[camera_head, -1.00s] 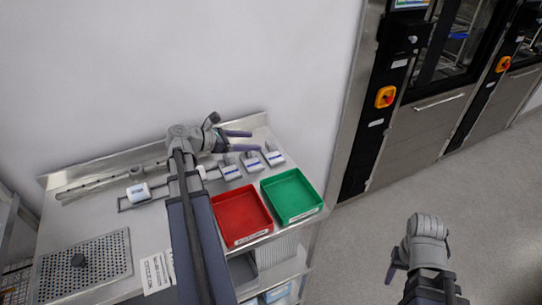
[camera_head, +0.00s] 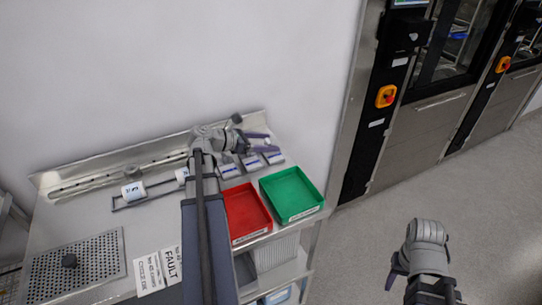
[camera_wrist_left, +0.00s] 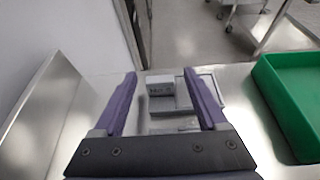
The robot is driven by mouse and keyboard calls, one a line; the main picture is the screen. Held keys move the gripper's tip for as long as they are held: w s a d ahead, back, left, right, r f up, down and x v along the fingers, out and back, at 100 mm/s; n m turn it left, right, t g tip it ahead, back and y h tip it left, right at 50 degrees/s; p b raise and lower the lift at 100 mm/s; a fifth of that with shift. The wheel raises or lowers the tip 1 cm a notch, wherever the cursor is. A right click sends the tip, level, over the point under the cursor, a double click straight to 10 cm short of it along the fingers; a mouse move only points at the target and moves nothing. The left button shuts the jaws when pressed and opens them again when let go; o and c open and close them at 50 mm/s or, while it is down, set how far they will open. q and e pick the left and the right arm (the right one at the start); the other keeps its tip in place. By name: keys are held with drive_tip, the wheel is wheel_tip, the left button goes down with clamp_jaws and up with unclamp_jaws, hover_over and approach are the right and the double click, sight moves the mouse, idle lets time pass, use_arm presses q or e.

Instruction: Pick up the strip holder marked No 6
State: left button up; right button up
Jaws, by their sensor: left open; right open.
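Several small grey strip holders with blue-edged labels stand in a row at the back right of the steel bench; in the head view one is the rightmost holder (camera_head: 274,157), beside a middle holder (camera_head: 252,163) and a left one (camera_head: 229,171). Their numbers are too small to read. My left gripper (camera_head: 268,142) is open just above and behind the right end of this row. In the left wrist view a grey block (camera_wrist_left: 160,87) with dark lettering shows between the spread fingers (camera_wrist_left: 161,77), not gripped. My right gripper (camera_head: 397,272) is open and empty, over the floor.
A red tray (camera_head: 262,229) and a green tray (camera_head: 316,205) sit in front of the row. The wall bounds the bench behind.

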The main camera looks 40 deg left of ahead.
use_arm(q)
drive_tip(key=shift+w+d+f, duration=0.1)
drive_tip(key=shift+w+f, duration=0.05)
drive_tip(key=shift+w, duration=0.15)
clamp_jaws()
idle(0.4)
